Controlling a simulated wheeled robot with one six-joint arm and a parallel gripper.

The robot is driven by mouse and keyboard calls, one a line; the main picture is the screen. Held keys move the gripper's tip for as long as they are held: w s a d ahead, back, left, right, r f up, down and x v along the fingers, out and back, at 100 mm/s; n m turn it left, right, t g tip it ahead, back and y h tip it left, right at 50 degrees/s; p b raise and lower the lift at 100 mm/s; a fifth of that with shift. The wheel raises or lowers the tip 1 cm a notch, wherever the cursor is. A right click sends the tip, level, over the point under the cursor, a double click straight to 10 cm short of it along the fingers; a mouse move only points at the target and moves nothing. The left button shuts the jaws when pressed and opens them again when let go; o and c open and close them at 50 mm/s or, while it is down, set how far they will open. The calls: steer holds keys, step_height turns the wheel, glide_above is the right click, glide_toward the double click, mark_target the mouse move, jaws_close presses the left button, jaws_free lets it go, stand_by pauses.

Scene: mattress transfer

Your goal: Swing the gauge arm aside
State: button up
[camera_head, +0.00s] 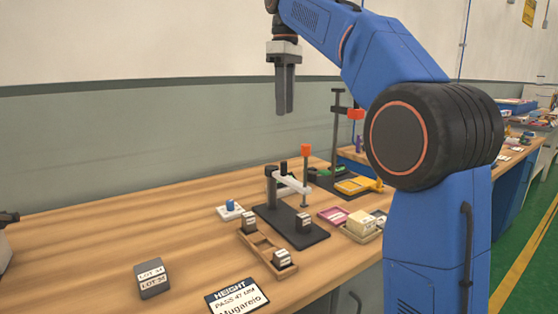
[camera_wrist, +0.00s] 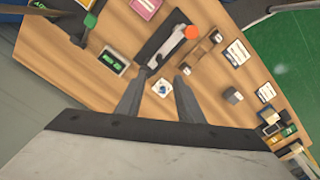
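The gauge stands on a black base plate (camera_head: 284,226) on the wooden bench. Its pale gauge arm (camera_head: 292,182) reaches from a dark post toward a rod with an orange knob (camera_head: 305,150). A small dark block (camera_head: 304,222) with a white label is on the plate. In the wrist view the gauge arm (camera_wrist: 173,46) and orange knob (camera_wrist: 191,32) lie beyond the fingertips. My gripper (camera_head: 285,108) hangs high above the bench, apart from the gauge. In the wrist view my gripper (camera_wrist: 162,78) has its fingers spread with nothing between them.
A wooden tray (camera_head: 262,247) with labelled blocks lies in front of the gauge. A white pad with a blue knob (camera_head: 230,207) is left of it. A lot block (camera_head: 152,279) and height sign (camera_head: 237,297) are nearer. A tall stand (camera_head: 335,130) is behind. The bench's left is mostly clear.

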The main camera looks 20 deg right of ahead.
glide_toward(284, 162)
step_height(284, 162, down, 10)
steer(key=shift+f, duration=0.15)
stand_by(0.6)
steer(key=shift+w, duration=0.1)
jaws_close()
